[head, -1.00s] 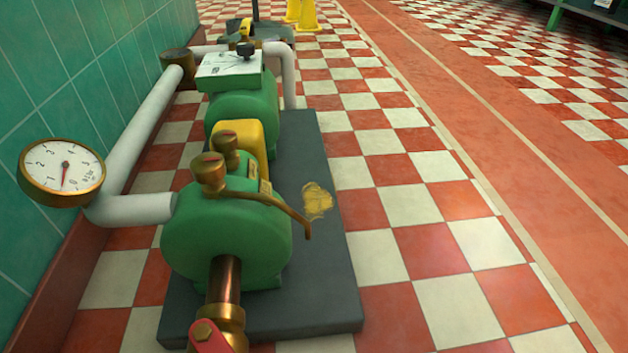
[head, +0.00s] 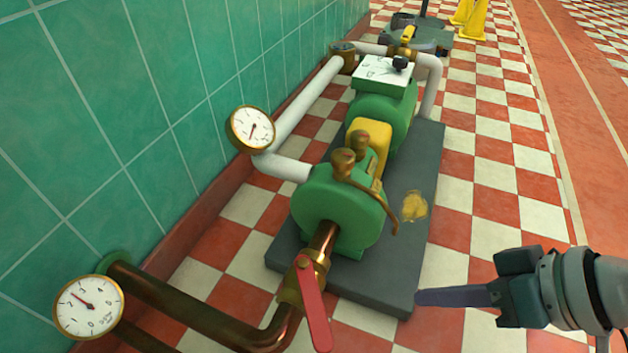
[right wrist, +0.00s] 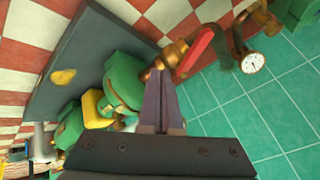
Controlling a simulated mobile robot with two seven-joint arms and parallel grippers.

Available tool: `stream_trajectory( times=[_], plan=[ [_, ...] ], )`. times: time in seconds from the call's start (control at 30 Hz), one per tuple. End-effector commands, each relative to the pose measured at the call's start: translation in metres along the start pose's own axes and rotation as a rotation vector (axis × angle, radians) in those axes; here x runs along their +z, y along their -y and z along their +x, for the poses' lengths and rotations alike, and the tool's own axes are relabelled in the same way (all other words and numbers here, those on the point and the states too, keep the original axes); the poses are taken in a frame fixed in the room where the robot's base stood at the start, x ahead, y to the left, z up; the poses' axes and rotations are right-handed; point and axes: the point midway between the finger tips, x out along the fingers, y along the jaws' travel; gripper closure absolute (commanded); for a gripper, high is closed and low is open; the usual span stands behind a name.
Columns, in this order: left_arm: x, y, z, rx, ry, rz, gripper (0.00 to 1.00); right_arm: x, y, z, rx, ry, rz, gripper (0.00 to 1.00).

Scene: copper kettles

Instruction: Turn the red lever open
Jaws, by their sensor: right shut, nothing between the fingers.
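The red lever (head: 312,306) sits on a brass valve (head: 312,270) in the copper pipe in front of the green pump (head: 338,205). It points down toward the bottom of the head view, slanting slightly right. My right gripper (head: 424,297) comes in from the right, shut and empty, with its tips to the right of the lever and apart from it. In the right wrist view the closed fingers (right wrist: 160,80) point toward the valve, and the red lever (right wrist: 195,50) shows just beyond and to the right of the tips. My left gripper is not in view.
A dark base plate (head: 400,275) carries the pump. A gauge (head: 88,307) stands at lower left, another gauge (head: 251,129) by the white pipe. The green tiled wall (head: 150,110) bounds the left. Checkered floor is open on the right.

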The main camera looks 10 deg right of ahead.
Motion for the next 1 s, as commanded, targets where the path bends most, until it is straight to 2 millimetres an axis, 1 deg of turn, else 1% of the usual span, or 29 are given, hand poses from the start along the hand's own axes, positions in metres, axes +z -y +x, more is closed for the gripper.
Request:
stream_trajectory(
  times=[0.03, 0.1, 0.17, 0.23, 0.37, 0.6, 0.7, 0.73, 0.8, 1.0],
  plan=[
    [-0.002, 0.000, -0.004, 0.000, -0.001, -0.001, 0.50, 0.000, 0.006, -0.007, -0.019, 0.030, -0.001, 1.00],
    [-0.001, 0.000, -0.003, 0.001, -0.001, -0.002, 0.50, 0.002, 0.010, -0.008, -0.035, 0.054, 0.002, 1.00],
    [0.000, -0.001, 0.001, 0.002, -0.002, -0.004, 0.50, 0.004, 0.011, -0.004, -0.041, 0.062, 0.005, 1.00],
    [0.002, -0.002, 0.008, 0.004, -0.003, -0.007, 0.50, 0.005, 0.010, 0.005, -0.041, 0.062, 0.005, 1.00],
    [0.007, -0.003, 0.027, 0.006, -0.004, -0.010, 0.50, 0.008, 0.010, 0.031, -0.043, 0.059, 0.005, 1.00],
    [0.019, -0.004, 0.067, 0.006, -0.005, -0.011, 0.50, 0.012, 0.011, 0.085, -0.041, 0.059, 0.006, 1.00],
    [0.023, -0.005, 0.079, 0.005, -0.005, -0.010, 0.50, 0.012, 0.015, 0.101, -0.042, 0.059, 0.004, 1.00],
    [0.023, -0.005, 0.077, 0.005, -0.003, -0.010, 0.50, 0.011, 0.022, 0.100, -0.044, 0.060, 0.003, 1.00],
    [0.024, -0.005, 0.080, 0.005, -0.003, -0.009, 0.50, 0.011, 0.033, 0.103, -0.042, 0.059, 0.003, 1.00],
    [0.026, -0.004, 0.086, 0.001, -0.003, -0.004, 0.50, 0.011, 0.048, 0.108, -0.039, 0.060, 0.005, 1.00]
  ],
)
